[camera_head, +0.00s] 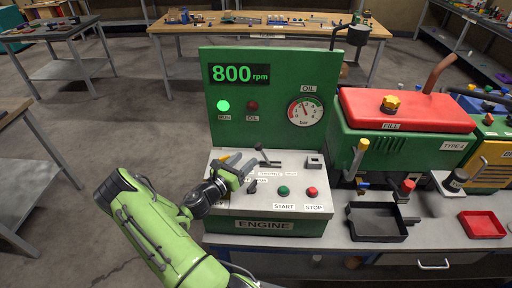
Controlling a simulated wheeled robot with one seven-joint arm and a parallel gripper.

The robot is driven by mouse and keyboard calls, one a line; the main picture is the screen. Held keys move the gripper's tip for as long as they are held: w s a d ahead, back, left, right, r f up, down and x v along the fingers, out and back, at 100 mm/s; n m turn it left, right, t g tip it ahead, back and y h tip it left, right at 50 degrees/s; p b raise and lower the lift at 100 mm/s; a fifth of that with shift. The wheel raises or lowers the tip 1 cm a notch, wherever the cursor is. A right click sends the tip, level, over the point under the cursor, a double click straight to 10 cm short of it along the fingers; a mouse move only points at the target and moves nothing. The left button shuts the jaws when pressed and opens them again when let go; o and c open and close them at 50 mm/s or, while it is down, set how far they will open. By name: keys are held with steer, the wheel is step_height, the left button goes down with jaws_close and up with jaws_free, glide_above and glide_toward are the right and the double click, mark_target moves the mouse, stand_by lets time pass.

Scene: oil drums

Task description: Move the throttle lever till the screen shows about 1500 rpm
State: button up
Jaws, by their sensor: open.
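The green engine panel (225,137) stands on a workbench. Its screen (238,74) reads 800 rpm in green digits. A dark lever (265,158) stands on the light top of the console (240,205), just behind the THROTTLE label (270,174). A small black knob (252,187) sits in front of that label. My gripper (246,170) is open over the left part of the console, left of the lever. It partly covers the labels there. I cannot tell whether a finger touches anything.
The green RUN lamp (223,106) is lit; the OIL lamp (252,106) is dark. A green START button (284,191) and red STOP button (312,192) are at the console's front right. A red-topped engine (408,108) and black tray (376,223) stand to the right.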

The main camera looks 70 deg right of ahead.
mark_target(259, 147)
steer(key=x, duration=0.8)
steer(key=shift+s+d, duration=0.2)
steer(key=shift+d, duration=0.1)
jaws_close()
